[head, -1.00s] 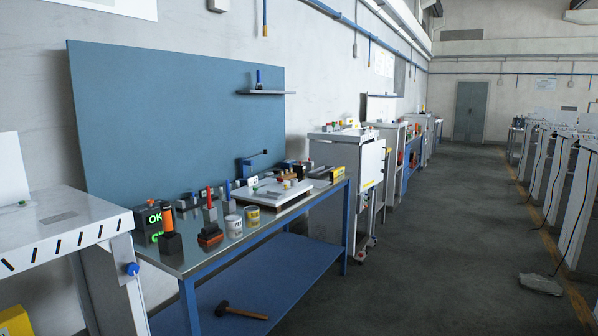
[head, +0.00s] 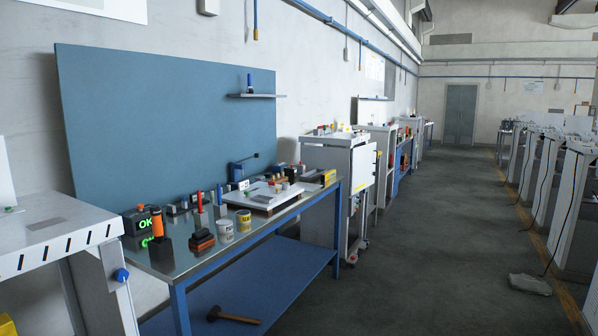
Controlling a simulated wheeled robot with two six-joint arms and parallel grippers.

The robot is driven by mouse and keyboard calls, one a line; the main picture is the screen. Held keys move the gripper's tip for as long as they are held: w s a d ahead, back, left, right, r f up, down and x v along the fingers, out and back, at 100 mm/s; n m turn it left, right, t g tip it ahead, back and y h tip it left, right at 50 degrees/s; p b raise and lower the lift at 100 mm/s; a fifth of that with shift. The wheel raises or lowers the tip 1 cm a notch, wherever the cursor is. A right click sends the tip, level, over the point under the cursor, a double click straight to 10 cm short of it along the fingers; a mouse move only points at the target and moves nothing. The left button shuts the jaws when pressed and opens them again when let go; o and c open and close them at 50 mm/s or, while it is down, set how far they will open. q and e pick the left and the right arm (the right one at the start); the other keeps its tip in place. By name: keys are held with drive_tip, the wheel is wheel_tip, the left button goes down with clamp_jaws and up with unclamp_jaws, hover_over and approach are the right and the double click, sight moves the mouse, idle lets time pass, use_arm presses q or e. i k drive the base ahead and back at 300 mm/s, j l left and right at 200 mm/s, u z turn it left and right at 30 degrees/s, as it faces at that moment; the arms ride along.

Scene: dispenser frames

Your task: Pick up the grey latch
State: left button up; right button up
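I cannot make out the grey latch for certain. Several small grey and dark parts lie along the back of the metal-topped workbench (head: 205,264), too small to tell apart. A white board (head: 268,202) with small coloured parts lies on the bench's right half. Neither of my grippers shows in the head view.
A hammer (head: 236,317) lies on the lower shelf. A white cabinet (head: 330,190) stands beyond. The aisle floor (head: 425,235) is mostly clear.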

sight(300, 169)
drive_tip(key=i+l+z, duration=0.3)
drive_tip(key=i, duration=0.35)
drive_tip(key=i+z, duration=0.3)
drive_tip(key=i, duration=3.75)
drive_tip(key=i+l+u, duration=0.1)
drive_tip(key=i+u, duration=0.2)
drive_tip(key=i, duration=0.25)
drive_tip(key=i+l+u, duration=0.3)
drive_tip(key=i, duration=0.25)
drive_tip(key=i+l+u, duration=0.3)
drive_tip(key=i, duration=0.2)
